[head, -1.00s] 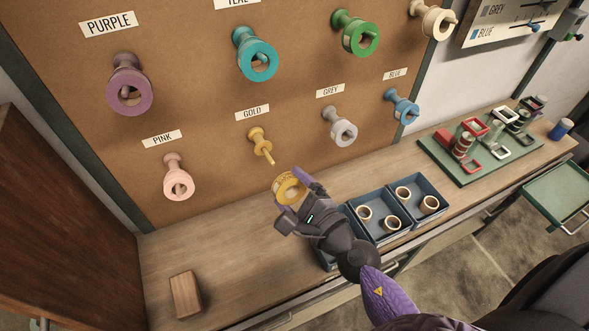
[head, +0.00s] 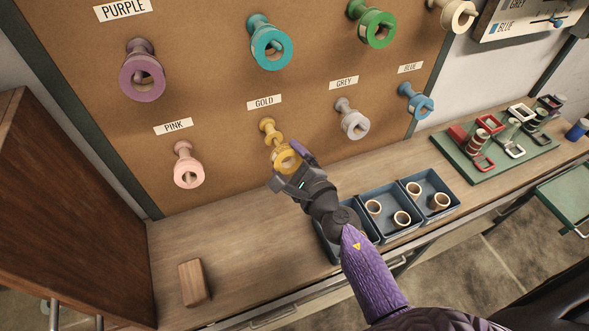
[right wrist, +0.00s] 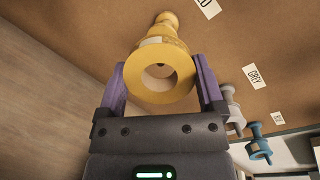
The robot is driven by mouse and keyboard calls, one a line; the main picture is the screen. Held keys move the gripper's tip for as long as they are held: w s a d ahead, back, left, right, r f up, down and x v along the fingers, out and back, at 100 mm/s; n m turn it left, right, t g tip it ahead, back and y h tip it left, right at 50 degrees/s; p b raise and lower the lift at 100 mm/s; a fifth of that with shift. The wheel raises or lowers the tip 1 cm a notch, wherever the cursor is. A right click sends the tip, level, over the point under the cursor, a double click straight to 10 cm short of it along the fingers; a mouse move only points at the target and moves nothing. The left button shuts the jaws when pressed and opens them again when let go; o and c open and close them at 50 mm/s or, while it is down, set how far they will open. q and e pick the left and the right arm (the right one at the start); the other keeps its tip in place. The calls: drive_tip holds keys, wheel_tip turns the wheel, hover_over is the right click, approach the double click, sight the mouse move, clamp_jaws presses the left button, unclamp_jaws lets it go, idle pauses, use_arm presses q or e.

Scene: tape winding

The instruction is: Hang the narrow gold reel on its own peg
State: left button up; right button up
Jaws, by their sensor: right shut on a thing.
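The narrow gold reel (head: 287,157) is between the two purple fingers of my right gripper (head: 289,168), which is shut on it. The gold peg (head: 268,126) sticks out of the brown board below the GOLD label (head: 264,102). The reel is at the peg's outer end and hides it. In the right wrist view the reel (right wrist: 160,89) faces me with its round hole open, held by the gripper (right wrist: 163,78) at both sides, and the peg's base (right wrist: 166,20) shows behind it. I cannot tell how far the reel is over the peg. My left gripper is not in view.
Neighbouring pegs hold a pink reel (head: 187,170) on the left and a grey reel (head: 353,123) on the right. Blue trays (head: 374,224) with several tan rings stand on the bench below. A wooden block (head: 194,282) lies at left; the bench between is clear.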

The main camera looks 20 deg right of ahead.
sight(276, 144)
drive_tip(key=x, duration=0.1)
drive_tip(key=b+x, duration=0.1)
drive_tip(key=x, duration=0.1)
drive_tip(key=shift+w+d+f, duration=0.2)
drive_tip(key=shift+f, duration=0.15)
drive_tip(key=shift+w+f+b, duration=0.25)
drive_tip(key=shift+w+b, duration=0.15)
drive_tip(key=shift+w, duration=0.5)
drive_tip(key=o, duration=0.8)
drive_tip(key=shift+o, duration=0.7)
